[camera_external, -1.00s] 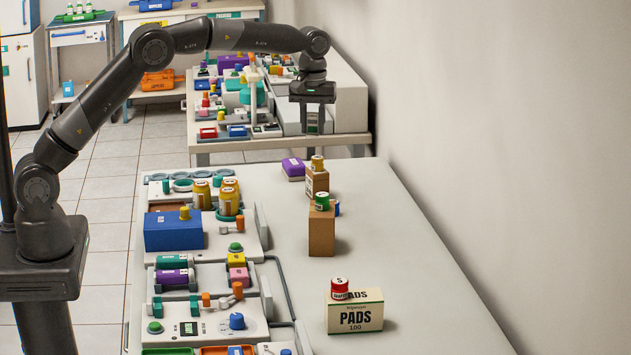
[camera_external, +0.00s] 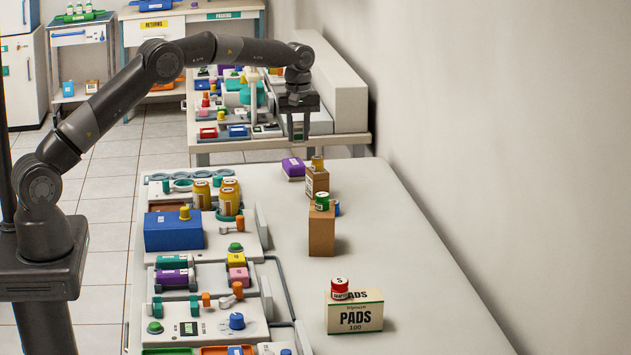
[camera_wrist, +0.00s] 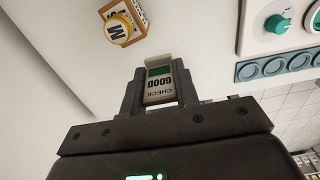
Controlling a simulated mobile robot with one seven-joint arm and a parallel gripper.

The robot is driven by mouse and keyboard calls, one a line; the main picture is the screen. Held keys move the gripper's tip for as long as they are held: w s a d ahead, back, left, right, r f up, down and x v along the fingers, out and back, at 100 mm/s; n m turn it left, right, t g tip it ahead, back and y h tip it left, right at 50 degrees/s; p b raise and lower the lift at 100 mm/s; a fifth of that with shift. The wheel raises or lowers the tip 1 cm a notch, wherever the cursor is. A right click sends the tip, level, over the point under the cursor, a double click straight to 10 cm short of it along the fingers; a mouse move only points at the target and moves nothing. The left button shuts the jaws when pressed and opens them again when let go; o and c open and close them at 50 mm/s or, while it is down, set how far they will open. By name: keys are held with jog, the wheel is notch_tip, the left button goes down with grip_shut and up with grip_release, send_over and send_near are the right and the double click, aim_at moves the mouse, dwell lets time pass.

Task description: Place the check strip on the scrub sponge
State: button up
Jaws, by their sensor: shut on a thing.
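The check strip (camera_wrist: 160,82) is a small pale card with a green patch and the words CHECK GOOD. My gripper (camera_wrist: 160,75) is shut on it, with one finger at each side, in the wrist view. In the external view my gripper (camera_external: 298,138) hangs above the far end of the near table. A purple block with a pale lower layer (camera_external: 293,168), which looks like the scrub sponge, lies on the table just below my gripper in the picture. It does not show in the wrist view. The strip is hard to make out in the external view.
A brown box with a yellow-lidded jar (camera_external: 317,180) stands just right of the purple block; the jar (camera_wrist: 119,27) shows in the wrist view. Another box (camera_external: 321,235) bears a green-lidded jar. The table's right side is clear.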

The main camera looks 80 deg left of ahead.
send_over(295, 166)
jog(key=f, duration=0.5)
jog(key=shift+w+a+f, duration=0.1)
jog(key=shift+a+f, duration=0.05)
jog(key=shift+a, duration=0.05)
jog(key=shift+f, duration=1.95)
jog(key=shift+f, duration=0.15)
jog(key=o, duration=0.9)
jog(key=shift+o, duration=0.2)
notch_tip(295, 166, up, 12)
